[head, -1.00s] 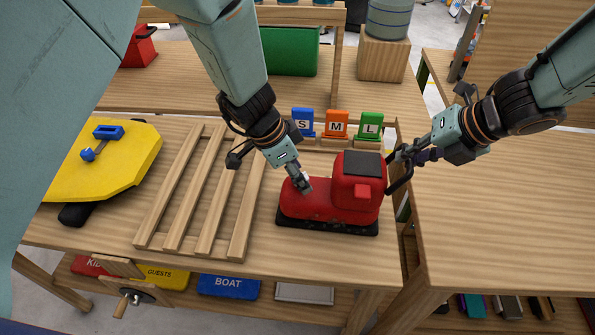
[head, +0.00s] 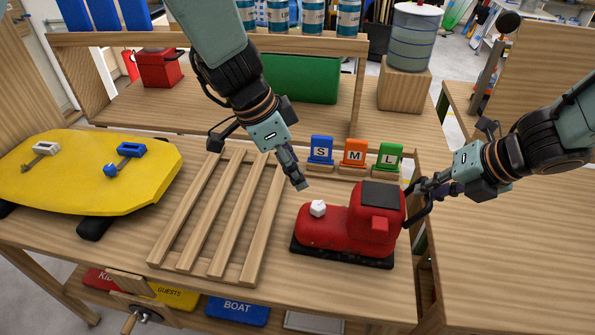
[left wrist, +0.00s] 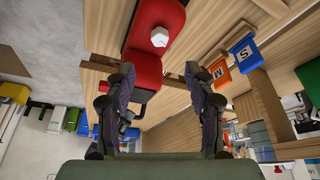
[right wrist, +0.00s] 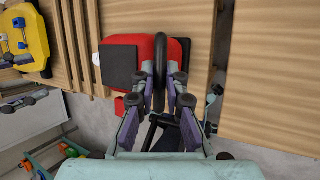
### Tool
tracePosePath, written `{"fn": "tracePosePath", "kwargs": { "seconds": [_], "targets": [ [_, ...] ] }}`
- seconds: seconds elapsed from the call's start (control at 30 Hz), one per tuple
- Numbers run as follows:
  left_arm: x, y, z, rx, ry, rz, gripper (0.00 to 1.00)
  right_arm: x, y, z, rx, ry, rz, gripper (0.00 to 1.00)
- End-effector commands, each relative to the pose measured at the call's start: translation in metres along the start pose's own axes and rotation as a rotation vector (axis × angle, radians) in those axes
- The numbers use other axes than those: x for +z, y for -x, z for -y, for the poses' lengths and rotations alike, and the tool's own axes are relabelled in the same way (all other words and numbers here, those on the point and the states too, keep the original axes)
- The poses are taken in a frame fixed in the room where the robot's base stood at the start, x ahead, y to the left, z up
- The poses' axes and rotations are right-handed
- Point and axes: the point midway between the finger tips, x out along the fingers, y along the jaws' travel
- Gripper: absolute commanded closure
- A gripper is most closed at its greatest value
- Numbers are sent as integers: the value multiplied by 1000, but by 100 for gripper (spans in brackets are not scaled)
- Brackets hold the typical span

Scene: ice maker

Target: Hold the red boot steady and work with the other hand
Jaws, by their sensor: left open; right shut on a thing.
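The red boot (head: 340,237) stands upright on its black sole on the wooden bench, toe to the left. A white hexagonal knob (head: 318,208) sits on its toe; it also shows in the left wrist view (left wrist: 160,37). My left gripper (head: 302,186) is open and empty, a little above and left of the knob, apart from it. My right gripper (head: 411,188) is at the boot's heel, shut on a black loop (right wrist: 160,62) there. The boot's far side is hidden.
A slatted wooden rack (head: 215,220) lies left of the boot. Blue S (head: 321,152), orange M (head: 355,153) and green L (head: 390,156) tags stand behind it. A yellow board (head: 80,175) with blue and grey fittings is at far left. The right bench (head: 510,240) is bare.

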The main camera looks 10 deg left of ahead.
Motion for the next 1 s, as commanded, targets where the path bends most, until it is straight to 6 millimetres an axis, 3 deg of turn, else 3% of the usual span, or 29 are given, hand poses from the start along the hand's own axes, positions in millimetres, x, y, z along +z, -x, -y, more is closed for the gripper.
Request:
{"fn": "tracePosePath", "kwargs": {
  "seconds": [0.27, 0.4, 0.5, 0.73, 1.0],
  "targets": [
    [1, -1, 0, 2, 1, 1, 46, 0, 0, 0, 0, 1, -1, 100],
    [10, -16, -5, 34, 18, 10, 46, 0, 0, 0, 0, 1, -1, 100],
    [6, -30, 5, 55, -8, 1, 46, 0, 0, 0, 0, 1, 0, 100],
    [-13, -42, 28, 168, -301, -22, 46, 0, 0, 0, 0, 1, 0, 100],
    [-24, -18, 49, 282, -701, -5, 46, 0, 0, 0, 0, 1, 1, 100]
  ]
}}
